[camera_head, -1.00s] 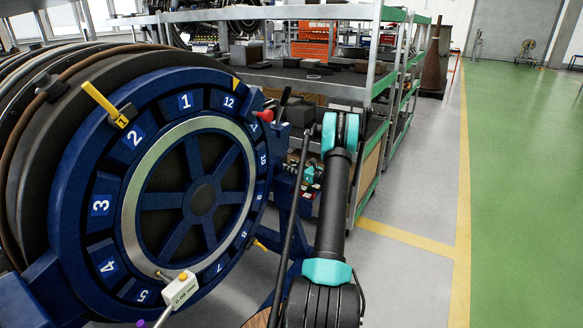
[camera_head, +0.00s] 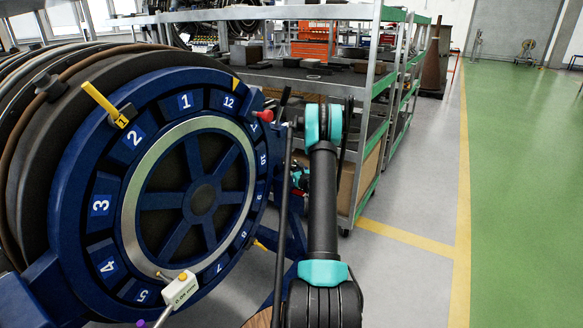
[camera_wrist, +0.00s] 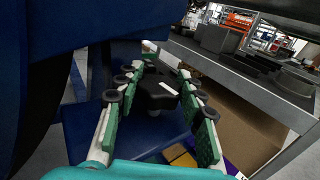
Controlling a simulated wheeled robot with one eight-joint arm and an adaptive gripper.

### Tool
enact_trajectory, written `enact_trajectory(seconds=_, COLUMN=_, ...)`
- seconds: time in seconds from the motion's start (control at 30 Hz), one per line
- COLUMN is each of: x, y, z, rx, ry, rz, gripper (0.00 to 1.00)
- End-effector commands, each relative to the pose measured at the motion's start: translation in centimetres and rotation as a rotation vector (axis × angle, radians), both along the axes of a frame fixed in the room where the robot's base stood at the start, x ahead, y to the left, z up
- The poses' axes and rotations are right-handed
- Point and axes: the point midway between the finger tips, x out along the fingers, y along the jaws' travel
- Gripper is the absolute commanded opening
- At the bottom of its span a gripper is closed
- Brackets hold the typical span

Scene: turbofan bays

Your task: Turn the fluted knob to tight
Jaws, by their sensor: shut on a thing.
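The fluted knob (camera_wrist: 156,92) is dark, with a white mark on its top, in the middle of the wrist view. My gripper (camera_wrist: 160,76) reaches past the blue engine ring, with one green-padded finger on each side of the knob, shut on it. The fingers hide part of the knob's sides. A blue panel (camera_wrist: 78,130) lies below and to the left. In the head view the knob cannot be made out, and my arm and the blue stand hide most of the gripper.
The big blue ring (camera_head: 112,262) with numbered bays fills the left of the head view and overhangs the wrist view's upper left. A grey shelf (camera_head: 345,93) stands close behind my arm. The green floor (camera_head: 520,190) at right is clear.

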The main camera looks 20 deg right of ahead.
Motion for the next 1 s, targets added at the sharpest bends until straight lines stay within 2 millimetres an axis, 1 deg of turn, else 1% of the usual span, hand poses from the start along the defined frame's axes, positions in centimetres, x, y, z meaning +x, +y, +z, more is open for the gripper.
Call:
enact_trajectory(seconds=0.23, x=-0.04, y=-0.06, z=-0.02, rx=-0.001, ry=0.0, rz=-0.001, gripper=0.1)
enact_trajectory(seconds=0.27, x=-0.04, y=-0.06, z=-0.02, rx=-0.001, ry=0.0, rz=-0.001, gripper=0.4)
enact_trajectory(seconds=0.43, x=-0.02, y=-0.04, z=-0.01, rx=-0.001, ry=0.0, rz=0.0, gripper=0.61)
enact_trajectory(seconds=0.77, x=0.0, y=-0.04, z=-0.01, rx=0.0, ry=0.0, rz=0.006, gripper=0.61)
enact_trajectory(seconds=0.87, x=0.01, y=-0.11, z=-0.01, rx=0.0, ry=0.0, rz=0.028, gripper=0.61)
enact_trajectory(seconds=1.0, x=0.01, y=-0.26, z=-0.02, rx=0.0, ry=0.0, rz=0.099, gripper=0.61)
